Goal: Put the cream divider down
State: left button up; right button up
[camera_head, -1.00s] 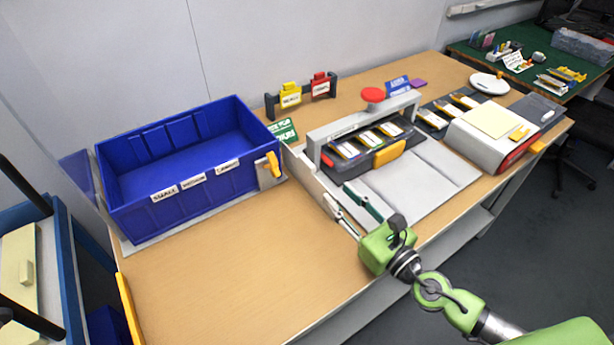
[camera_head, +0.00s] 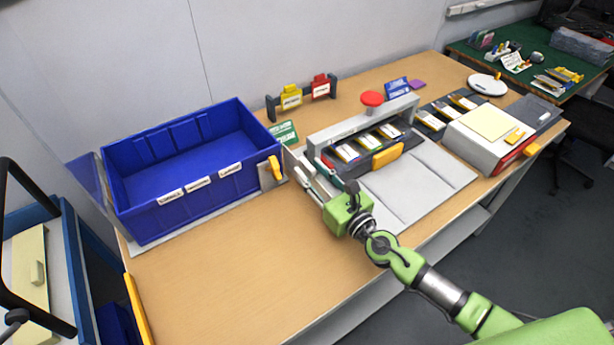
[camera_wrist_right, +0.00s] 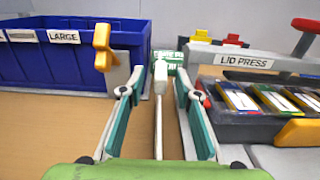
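A flat cream panel with a small raised grip (camera_head: 37,272), which looks like the cream divider, lies on the blue-edged rack at the far left of the head view. My right gripper (camera_head: 323,182) is over the table, at the left side of the lid press. In the right wrist view its two teal-padded fingers (camera_wrist_right: 159,112) stand wide apart. A thin pale upright strip (camera_wrist_right: 159,85) runs ahead between them, with gaps on both sides; I cannot tell whether it is a divider or a fence. My left gripper is not in view.
The blue bin (camera_head: 150,222) with size labels stands at the table's back left. The lid press (camera_head: 335,132), with a red knob (camera_head: 372,98) and several cells, is beside my right gripper. The bare table front (camera_head: 220,270) is clear. A white box (camera_head: 480,145) stands at the right.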

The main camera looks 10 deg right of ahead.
grip_shut()
jog(key=shift+r+p, duration=0.7)
jog(key=shift+r, duration=0.15)
jog(key=r+p, duration=0.2)
jog(key=shift+s+r, duration=0.3)
jog(key=shift+r, duration=0.1)
jog(key=s+d+r+m+h+p, duration=0.1)
jog(key=s+r, duration=0.4)
jog(key=s, duration=0.6)
jog(key=s+d+r+m+t+h+p, duration=0.1)
jog(key=s+d+r+m+h, duration=0.2)
jog(key=s, duration=0.9)
jog(key=d+r+h, duration=0.1)
jog(key=d+h, duration=0.1)
jog(key=shift+r+h+p, duration=0.35)
jog(key=shift+h+p, duration=0.05)
